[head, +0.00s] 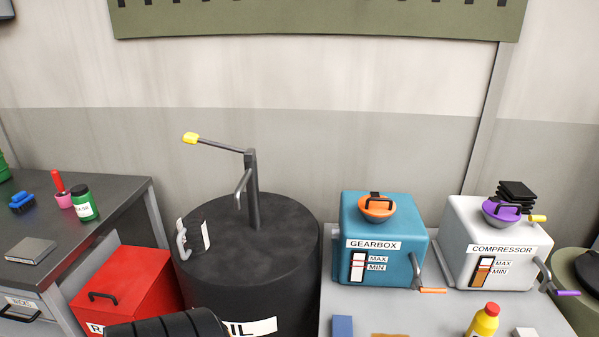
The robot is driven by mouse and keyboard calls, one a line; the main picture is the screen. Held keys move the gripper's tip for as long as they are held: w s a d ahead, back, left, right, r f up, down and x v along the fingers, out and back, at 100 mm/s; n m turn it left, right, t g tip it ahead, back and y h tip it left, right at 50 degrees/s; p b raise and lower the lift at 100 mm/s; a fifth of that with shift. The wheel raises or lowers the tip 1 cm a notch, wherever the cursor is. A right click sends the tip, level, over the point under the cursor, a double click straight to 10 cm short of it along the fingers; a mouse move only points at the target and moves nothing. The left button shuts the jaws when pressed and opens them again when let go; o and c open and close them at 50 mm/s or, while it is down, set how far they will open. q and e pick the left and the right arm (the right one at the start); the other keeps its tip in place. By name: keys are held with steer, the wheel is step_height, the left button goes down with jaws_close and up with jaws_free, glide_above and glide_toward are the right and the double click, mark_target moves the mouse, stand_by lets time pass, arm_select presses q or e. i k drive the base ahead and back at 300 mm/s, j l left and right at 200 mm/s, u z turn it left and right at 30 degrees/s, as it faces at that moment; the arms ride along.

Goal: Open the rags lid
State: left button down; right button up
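The red rags bin (92,325) stands on the floor at the lower left, between the dark workbench and the black oil drum. Its red lid (135,278) looks shut, with a black bar handle (103,297) near its front left edge. Only the first letters of its label show; a dark ribbed shape at the bottom edge covers the rest. Neither of my grippers is in view.
The workbench (100,205) overhangs close on the left. A table with the gearbox unit (385,235) and compressor unit (500,232) is at right.

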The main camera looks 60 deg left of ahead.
mark_target(121, 286)
steer(key=u, duration=3.1)
